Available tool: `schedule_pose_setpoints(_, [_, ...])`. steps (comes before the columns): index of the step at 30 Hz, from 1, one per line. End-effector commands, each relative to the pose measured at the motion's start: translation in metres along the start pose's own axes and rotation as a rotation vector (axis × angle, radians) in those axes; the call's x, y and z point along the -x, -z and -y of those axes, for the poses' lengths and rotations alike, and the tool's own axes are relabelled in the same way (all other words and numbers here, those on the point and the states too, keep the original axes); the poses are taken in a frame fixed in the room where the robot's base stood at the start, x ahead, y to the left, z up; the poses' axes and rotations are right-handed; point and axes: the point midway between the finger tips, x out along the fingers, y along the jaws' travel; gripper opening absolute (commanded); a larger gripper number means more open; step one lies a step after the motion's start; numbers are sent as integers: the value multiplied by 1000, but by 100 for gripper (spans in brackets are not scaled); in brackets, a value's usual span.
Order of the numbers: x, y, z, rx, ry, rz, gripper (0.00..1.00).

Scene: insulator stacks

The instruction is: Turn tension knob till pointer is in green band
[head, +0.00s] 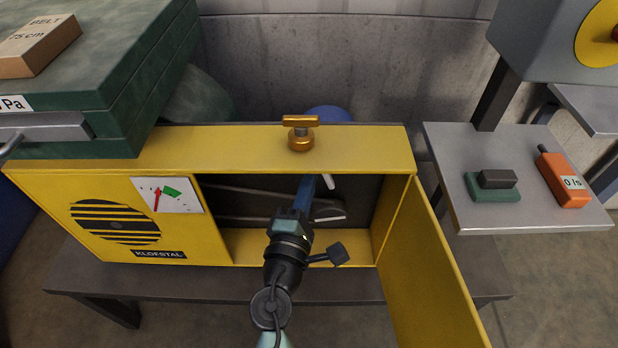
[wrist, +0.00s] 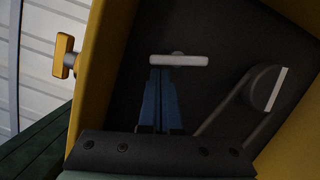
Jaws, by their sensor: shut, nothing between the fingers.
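The brass T-shaped knob (head: 301,133) stands on the top of the yellow cabinet (head: 230,150); it also shows at the left in the wrist view (wrist: 64,57). The white gauge (head: 168,195) on the cabinet front has a red pointer (head: 157,199) standing left of the green band (head: 172,190). My gripper (head: 308,182) reaches into the open cabinet, below and in front of the knob and apart from it. Its blue fingers are shut and empty in the wrist view (wrist: 161,72). Their tips are close to a pale bar (wrist: 179,60); I cannot tell if they touch.
The yellow door (head: 432,270) hangs open at the right. A pulley with a belt (wrist: 262,85) is inside the cabinet. Green slabs (head: 110,70) stand at the left. A metal side table (head: 520,205) holds a green block and an orange device (head: 563,180).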

Motion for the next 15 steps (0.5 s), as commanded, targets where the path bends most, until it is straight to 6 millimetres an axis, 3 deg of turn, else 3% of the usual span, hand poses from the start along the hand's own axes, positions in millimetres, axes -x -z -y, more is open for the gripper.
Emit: schedule_pose_setpoints(15, [-1,-2,-3,-94,23,0,0])
